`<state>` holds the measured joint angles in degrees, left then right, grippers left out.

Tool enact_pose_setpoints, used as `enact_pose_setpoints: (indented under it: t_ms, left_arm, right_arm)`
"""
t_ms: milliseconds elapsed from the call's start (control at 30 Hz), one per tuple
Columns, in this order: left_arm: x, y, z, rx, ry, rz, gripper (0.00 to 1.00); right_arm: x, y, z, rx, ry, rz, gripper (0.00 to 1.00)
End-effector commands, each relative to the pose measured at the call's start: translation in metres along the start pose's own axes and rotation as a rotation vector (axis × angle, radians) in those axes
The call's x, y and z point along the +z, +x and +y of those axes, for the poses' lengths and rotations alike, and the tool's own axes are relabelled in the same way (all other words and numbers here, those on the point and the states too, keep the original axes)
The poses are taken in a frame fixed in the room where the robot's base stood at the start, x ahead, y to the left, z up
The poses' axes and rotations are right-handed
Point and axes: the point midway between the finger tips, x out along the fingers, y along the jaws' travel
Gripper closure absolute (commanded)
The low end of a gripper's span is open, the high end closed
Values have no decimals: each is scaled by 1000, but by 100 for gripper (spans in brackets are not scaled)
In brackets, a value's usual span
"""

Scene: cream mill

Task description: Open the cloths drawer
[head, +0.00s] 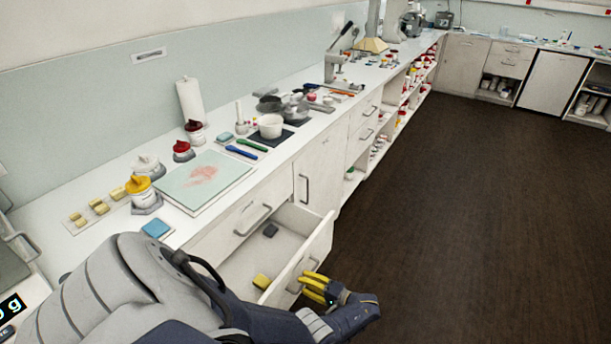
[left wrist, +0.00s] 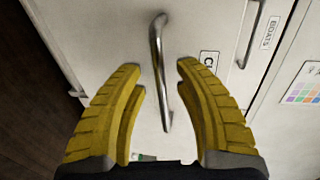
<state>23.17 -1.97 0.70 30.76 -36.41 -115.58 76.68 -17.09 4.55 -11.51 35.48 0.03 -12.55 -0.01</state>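The cloths drawer (head: 318,246) stands pulled out from the counter in the head view. A yellow folded cloth (head: 262,281) and a dark item (head: 270,230) lie inside it. My left gripper (head: 313,287) is at the outer side of the drawer front, by its handle (head: 302,271). In the left wrist view the metal bar handle (left wrist: 157,60) shows between the two yellow fingers, which are spread apart. A partly hidden label starting with "CL" (left wrist: 208,64) is beside it. My right gripper is not in view.
A closed drawer with a handle (head: 252,221) is above the open one. The counter holds a board (head: 205,180), lidded jars (head: 143,190) and a blue sponge (head: 157,228). A front labelled "BOATS" (left wrist: 271,32) is nearby. The dark floor (head: 450,220) to the right is clear.

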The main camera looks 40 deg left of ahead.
Motion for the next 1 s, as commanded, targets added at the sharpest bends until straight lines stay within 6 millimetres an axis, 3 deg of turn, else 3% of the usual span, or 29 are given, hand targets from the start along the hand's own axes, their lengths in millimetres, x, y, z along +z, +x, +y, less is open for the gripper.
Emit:
enact_pose_setpoints:
  t_ms: [600,1000]
  left_arm:
    - [0,-94,0,2,1,0,68]
    - [0,-118,0,0,0,-1,68]
  right_arm:
    - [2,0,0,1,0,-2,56]
    - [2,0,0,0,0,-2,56]
